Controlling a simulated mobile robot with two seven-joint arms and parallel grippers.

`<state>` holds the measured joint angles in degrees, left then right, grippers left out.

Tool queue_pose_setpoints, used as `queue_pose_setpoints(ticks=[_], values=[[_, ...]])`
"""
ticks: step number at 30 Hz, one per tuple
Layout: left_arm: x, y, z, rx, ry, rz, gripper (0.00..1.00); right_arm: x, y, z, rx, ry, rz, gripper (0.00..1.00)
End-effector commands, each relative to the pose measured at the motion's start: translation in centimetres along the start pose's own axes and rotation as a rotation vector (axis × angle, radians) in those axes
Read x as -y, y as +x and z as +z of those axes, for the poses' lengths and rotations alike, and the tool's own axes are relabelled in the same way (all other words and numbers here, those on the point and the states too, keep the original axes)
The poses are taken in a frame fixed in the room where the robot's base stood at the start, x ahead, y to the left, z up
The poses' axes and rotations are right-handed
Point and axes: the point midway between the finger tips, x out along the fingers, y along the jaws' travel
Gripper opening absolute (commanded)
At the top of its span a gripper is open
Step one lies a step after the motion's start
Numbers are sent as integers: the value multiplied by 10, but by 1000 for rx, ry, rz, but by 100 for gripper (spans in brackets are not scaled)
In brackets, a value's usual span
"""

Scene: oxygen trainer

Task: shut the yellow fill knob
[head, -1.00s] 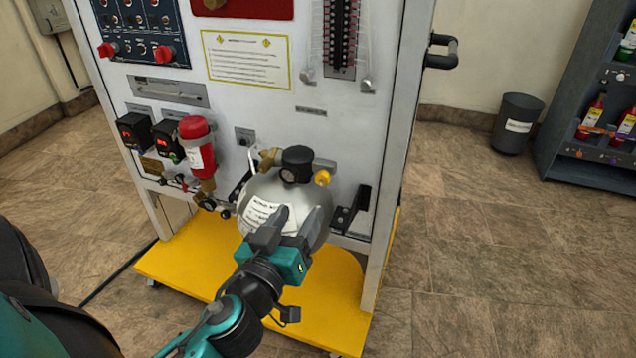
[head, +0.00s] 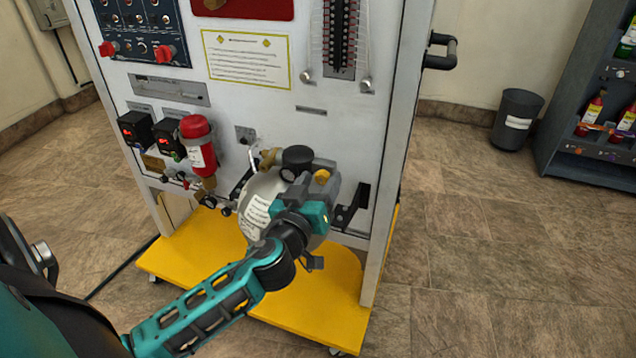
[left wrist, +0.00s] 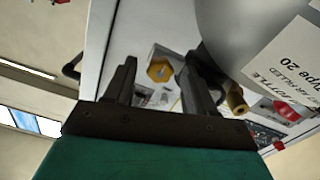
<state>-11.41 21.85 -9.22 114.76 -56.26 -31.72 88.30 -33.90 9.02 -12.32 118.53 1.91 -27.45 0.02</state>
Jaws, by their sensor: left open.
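The yellow fill knob (head: 321,175) is on the right side of the grey cylinder's top, partly hidden by my left gripper (head: 316,186). In the left wrist view the knob (left wrist: 160,69) appears between the two spread fingers of my left gripper (left wrist: 157,70), with visible gaps on both sides. The gripper is open and empty; I cannot tell how deep the knob lies between the fingers. The grey cylinder (head: 262,190) has a white label and a black cap (head: 297,157). My right gripper is not in view.
The white panel (head: 270,110) stands behind the cylinder on a yellow base (head: 190,258). A red bottle (head: 198,145) hangs to the left, and a black bracket (head: 350,208) is close on the right. A brass fitting (left wrist: 237,100) shows beside one finger.

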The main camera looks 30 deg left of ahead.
Motion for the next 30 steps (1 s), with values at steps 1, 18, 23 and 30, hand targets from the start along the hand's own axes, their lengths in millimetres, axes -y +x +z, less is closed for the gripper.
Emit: queue_pose_setpoints(ticks=[1, 18, 23, 30], values=[[0, 0, 0, 0, 0, 0, 55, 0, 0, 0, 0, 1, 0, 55], [0, 0, 0, 0, 0, 0, 1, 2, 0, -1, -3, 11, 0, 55], [0, 0, 0, 0, 5, 0, 0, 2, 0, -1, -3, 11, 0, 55], [0, -1, 0, 0, 71, -1, 0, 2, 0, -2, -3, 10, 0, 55]])
